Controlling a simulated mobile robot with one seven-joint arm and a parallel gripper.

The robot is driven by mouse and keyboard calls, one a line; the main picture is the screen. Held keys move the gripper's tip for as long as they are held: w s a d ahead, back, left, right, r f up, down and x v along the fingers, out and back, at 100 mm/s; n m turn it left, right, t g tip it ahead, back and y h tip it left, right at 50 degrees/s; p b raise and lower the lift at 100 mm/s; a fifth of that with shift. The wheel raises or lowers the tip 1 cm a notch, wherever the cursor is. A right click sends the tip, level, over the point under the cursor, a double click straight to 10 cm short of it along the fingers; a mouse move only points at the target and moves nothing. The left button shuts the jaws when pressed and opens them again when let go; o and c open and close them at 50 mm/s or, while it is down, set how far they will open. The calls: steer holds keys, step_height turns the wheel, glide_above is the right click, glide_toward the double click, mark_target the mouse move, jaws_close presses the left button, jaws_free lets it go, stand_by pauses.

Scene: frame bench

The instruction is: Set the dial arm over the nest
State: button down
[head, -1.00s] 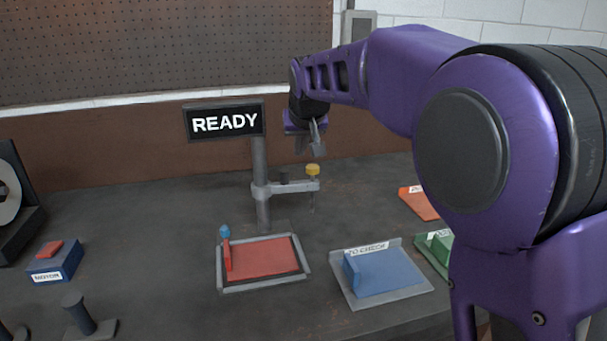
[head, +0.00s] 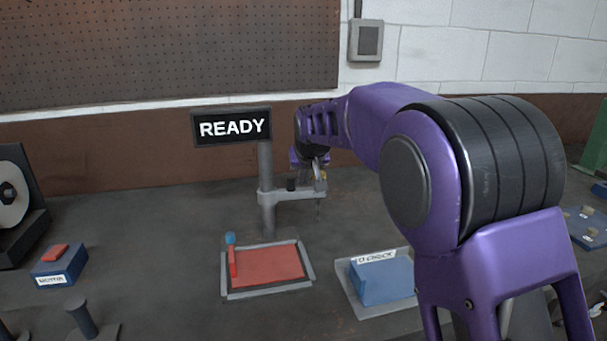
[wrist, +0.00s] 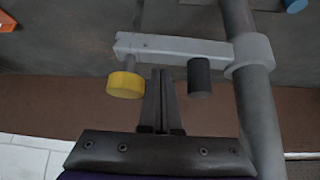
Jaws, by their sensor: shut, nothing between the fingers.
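The dial arm (head: 299,195) is a grey bar clamped to an upright post (head: 267,165) and points right. In the wrist view the dial arm (wrist: 180,47) carries a yellow round dial (wrist: 126,84) at its free end and a black knob (wrist: 199,77) closer to the post. The likely nest is a grey-rimmed tray (head: 268,292) with a red plate, in front of the post; the bar's free end sits behind and right of it. My gripper (wrist: 161,74) is shut and empty, its fingertips beside the bar between dial and knob. Whether they touch it is unclear. In the head view my gripper (head: 318,165) is partly hidden.
A blue block (head: 382,281) sits in a tray at right, partly behind my arm. A blue box (head: 60,268) is at left.

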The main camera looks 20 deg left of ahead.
steer(key=shift+s+d, duration=0.3)
steer(key=shift+s, duration=0.35)
steer(key=shift+f, duration=0.1)
